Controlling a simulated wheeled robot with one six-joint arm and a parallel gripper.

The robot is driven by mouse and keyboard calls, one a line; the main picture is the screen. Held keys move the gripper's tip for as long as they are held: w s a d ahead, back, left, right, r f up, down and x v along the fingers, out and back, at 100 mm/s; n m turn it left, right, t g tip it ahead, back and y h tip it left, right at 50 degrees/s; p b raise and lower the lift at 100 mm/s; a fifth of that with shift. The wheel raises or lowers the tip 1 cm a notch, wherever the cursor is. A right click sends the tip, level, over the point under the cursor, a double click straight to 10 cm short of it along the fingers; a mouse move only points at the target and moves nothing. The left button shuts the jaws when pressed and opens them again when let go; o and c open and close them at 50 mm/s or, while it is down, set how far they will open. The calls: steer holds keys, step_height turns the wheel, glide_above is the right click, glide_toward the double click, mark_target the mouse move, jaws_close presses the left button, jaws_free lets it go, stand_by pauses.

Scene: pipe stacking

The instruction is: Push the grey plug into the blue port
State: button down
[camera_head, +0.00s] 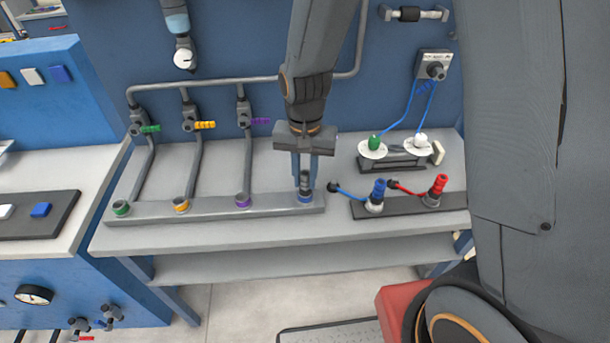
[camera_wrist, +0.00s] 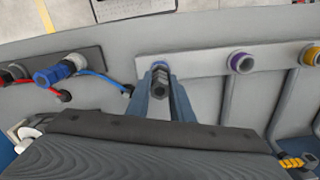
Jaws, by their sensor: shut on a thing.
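The grey plug (camera_head: 305,180) is a dark grey stub held upright between the fingers of my gripper (camera_head: 305,172). The blue port (camera_head: 306,197) is a blue-ringed socket at the right end of a long grey bar, directly under the plug. In the wrist view the plug (camera_wrist: 162,82) is between the two blue-grey fingers of my gripper (camera_wrist: 162,92), and a little of the blue ring of the port (camera_wrist: 160,65) shows at its end. The plug's lower end is at the port's mouth. I cannot tell how deep it sits.
Green (camera_head: 121,208), orange (camera_head: 181,205) and purple (camera_head: 243,200) ports share the bar to the left, with pipes and valve handles behind. To the right, a dark plate holds blue (camera_head: 378,190) and red (camera_head: 438,186) connectors with cables. The bench front is clear.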

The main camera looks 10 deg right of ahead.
steer(key=c, duration=1.5)
jaws_free()
steer(key=shift+r+b, duration=0.75)
steer(key=shift+r, duration=3.2)
steer(key=s+d+n, duration=0.1)
steer(key=s+d, duration=0.1)
steer(key=d, duration=0.2)
steer(key=s+d+n+t, duration=0.1)
steer(key=s+d, duration=0.2)
steer(key=d, duration=0.1)
steer(key=s+d+n, duration=0.1)
steer(key=s+d, duration=0.1)
steer(key=d, duration=0.2)
steer(key=shift+s+d, duration=0.15)
steer(key=shift+d, duration=0.15)
